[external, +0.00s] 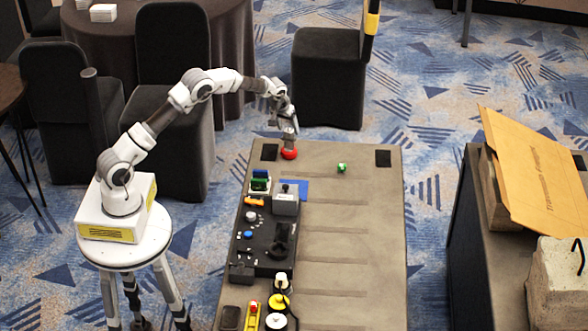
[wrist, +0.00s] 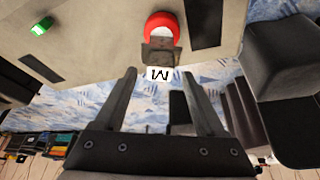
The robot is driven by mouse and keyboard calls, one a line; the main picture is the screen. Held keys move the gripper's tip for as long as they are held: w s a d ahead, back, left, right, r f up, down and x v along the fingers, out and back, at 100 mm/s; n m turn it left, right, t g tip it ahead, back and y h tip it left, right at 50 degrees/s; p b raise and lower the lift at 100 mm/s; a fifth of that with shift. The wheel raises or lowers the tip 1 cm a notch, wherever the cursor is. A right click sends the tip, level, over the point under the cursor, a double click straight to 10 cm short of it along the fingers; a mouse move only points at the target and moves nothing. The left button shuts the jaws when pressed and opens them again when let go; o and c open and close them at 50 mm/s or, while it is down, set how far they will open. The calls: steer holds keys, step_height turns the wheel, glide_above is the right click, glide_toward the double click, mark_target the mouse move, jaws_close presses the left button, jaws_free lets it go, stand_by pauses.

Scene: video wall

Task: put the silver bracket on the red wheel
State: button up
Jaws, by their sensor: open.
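The red wheel (external: 289,154) lies near the table's far edge; it also shows at the top of the wrist view (wrist: 149,28), with a pale centre. A grey-brown piece that looks like the silver bracket (wrist: 160,53) overlaps the wheel's lower rim in the wrist view. A white face with a black letter (wrist: 158,75) shows just below it. Whether the piece rests on the wheel or only lies in front of it, I cannot tell. My gripper (wrist: 159,72) is open, its fingers apart on either side of the white face. In the external view my gripper (external: 289,134) is just above the wheel.
A small green object (external: 341,168) stands right of the wheel. Dark pads (external: 383,158) lie by the far corners. A black tray (external: 262,240), a grey box (external: 286,202) and several small parts fill the table's left side. Its right side is clear. A dark chair (external: 326,80) stands beyond.

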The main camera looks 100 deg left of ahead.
steer(key=v, duration=0.9)
steer(key=shift+r+p, duration=0.3)
steer(key=shift+p, duration=0.05)
steer(key=shift+d, duration=0.15)
